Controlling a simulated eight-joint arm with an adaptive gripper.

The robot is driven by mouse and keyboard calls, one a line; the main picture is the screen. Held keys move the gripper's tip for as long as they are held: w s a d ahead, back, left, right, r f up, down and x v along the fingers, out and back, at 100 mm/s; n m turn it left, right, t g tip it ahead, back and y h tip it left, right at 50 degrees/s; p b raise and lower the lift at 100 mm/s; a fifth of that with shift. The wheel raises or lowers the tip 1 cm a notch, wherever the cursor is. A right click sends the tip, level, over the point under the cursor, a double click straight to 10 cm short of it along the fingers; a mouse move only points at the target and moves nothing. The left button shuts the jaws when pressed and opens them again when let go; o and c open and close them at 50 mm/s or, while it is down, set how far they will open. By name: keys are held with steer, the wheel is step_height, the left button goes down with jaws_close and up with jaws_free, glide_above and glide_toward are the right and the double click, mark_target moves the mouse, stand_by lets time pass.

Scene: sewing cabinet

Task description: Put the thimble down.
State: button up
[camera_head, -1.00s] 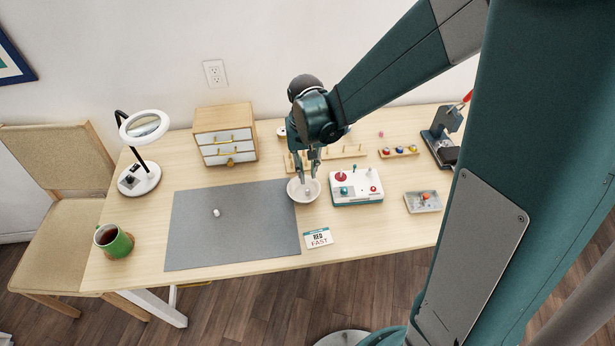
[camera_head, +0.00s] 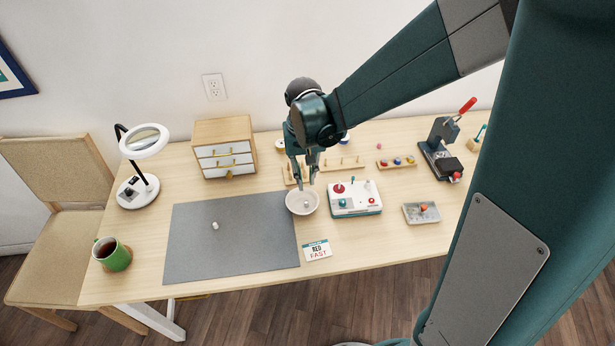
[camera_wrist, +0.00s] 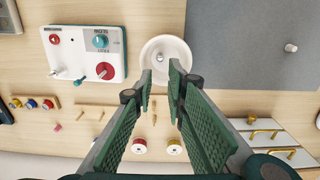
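A small pale thimble-like piece (camera_head: 307,205) sits in the white bowl (camera_head: 290,207) beside the grey mat. It also shows in the bowl in the wrist view (camera_wrist: 159,58). A second small pale piece (camera_head: 215,226) stands on the mat; I cannot tell for certain which of the two is the thimble. My gripper (camera_head: 305,181) hangs just above the bowl's far side. In the wrist view its two fingers (camera_wrist: 160,72) are apart with nothing between them, and their tips point at the bowl's near rim.
The grey mat (camera_head: 232,255) is mostly bare. Right of the bowl are a white control box (camera_head: 355,207) and a grey tray (camera_head: 421,216). A pegged rack (camera_head: 345,163) stands behind, a small drawer cabinet (camera_head: 224,148) behind left. A card (camera_head: 317,250) lies in front.

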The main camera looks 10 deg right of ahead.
steer(key=s+d+r+t, duration=0.3)
steer(key=s+d+r, duration=0.3)
steer(key=s+r, duration=0.3)
steer(key=s+d+r+t, duration=0.4)
steer(key=s+d+r, duration=0.2)
steer(key=s+r, duration=0.3)
steer(key=shift+r, duration=0.3)
stand_by(0.6)
steer(key=o, duration=0.4)
steer(key=shift+a, duration=0.15)
